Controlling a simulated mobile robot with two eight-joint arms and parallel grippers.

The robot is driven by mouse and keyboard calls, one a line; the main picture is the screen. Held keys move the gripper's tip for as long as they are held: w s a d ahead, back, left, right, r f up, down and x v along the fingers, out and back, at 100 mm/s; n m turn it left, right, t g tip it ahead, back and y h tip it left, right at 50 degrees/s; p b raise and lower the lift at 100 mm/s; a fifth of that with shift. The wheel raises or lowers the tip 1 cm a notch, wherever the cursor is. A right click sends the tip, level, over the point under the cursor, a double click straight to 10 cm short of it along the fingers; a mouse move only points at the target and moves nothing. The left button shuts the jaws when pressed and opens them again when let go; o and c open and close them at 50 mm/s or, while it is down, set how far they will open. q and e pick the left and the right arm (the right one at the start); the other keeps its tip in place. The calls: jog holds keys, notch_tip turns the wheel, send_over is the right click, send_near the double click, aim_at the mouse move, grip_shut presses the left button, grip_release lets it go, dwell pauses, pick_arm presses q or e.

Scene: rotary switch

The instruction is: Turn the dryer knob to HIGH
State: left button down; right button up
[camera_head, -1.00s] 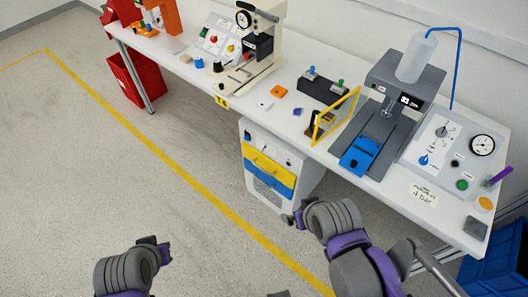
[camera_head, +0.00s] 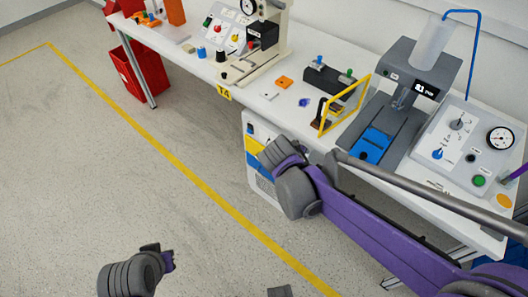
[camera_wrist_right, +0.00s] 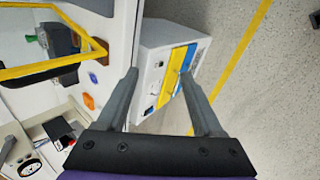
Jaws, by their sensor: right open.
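At the right of the head view a light control panel (camera_head: 430,174) carries a blue knob (camera_head: 438,153) and a grey knob (camera_head: 456,124). Their labels are too small to read, so I cannot tell which is the dryer knob. My right gripper (camera_wrist_right: 159,73) is open and empty in the right wrist view, over the table's front edge and the drawer unit. The panel's knobs are not in that view. In the head view my right arm crosses in front of the table and its fingers are hidden. My left gripper (camera_head: 167,259) is low over the floor, its fingers unclear.
A grey machine (camera_head: 412,75) with a blue pad (camera_head: 371,146) stands left of the panel. A yellow frame (camera_head: 344,105) stands upright beside it. A white press (camera_head: 262,45) is further left. A drawer unit (camera_head: 250,128) stands below.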

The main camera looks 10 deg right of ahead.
jog(key=w+a+f+n+t+h+b, duration=0.1)
jog(key=w+a+f+n+h+b, duration=0.15)
jog(key=w+f+n, duration=0.55)
jog(key=w+a+f+n+t+h+b, duration=0.35)
jog(key=w+a+f, duration=0.2)
jog(key=f, duration=0.35)
jog(key=w+a+f+n+t+h+b, duration=0.25)
jog(key=w+a+f+b, duration=0.2)
jog(key=w+f, duration=0.35)
jog(key=shift+n, duration=0.3)
jog(key=x, duration=0.3)
jog(key=f+x, duration=0.1)
jog(key=x, duration=0.2)
jog(key=s+d+x, duration=0.1)
jog(key=x, duration=0.2)
jog(key=shift+w+d+f, duration=0.15)
jog(key=shift+w+f, duration=0.05)
grip_shut()
